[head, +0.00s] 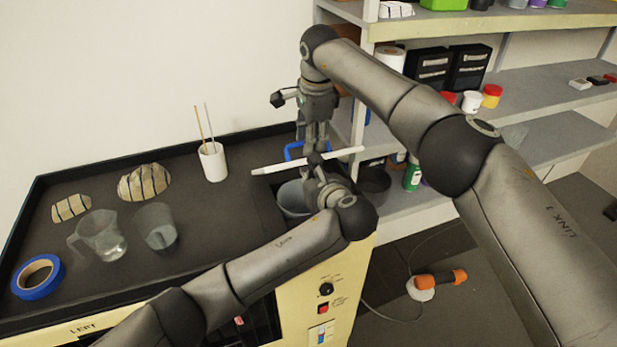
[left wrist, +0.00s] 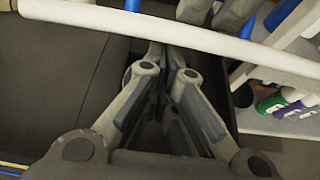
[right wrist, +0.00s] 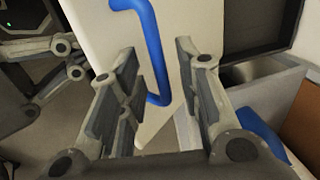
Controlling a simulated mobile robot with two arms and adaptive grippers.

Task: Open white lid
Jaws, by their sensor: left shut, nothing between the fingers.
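The white lid (head: 270,169) is tilted up steeply, almost edge-on in the head view, over an opening in the dark worktop. Its edge also crosses the left wrist view (left wrist: 130,18). Its blue handle (head: 291,151) is on the side facing my right gripper (head: 316,140). In the right wrist view, the open fingers stand apart with the handle (right wrist: 152,45) between or just beyond them; contact is unclear. My left gripper (head: 314,166) is shut and empty on the near side of the lid, its tips close under the lid's edge; touching cannot be told.
A grey bin (head: 291,199) sits in the opening below. A white cup with sticks (head: 212,162), clear jugs (head: 100,236), wrapped items (head: 144,182) and blue tape (head: 37,277) stand on the worktop to the left. Shelves (head: 400,205) border the right. The worktop's middle is clear.

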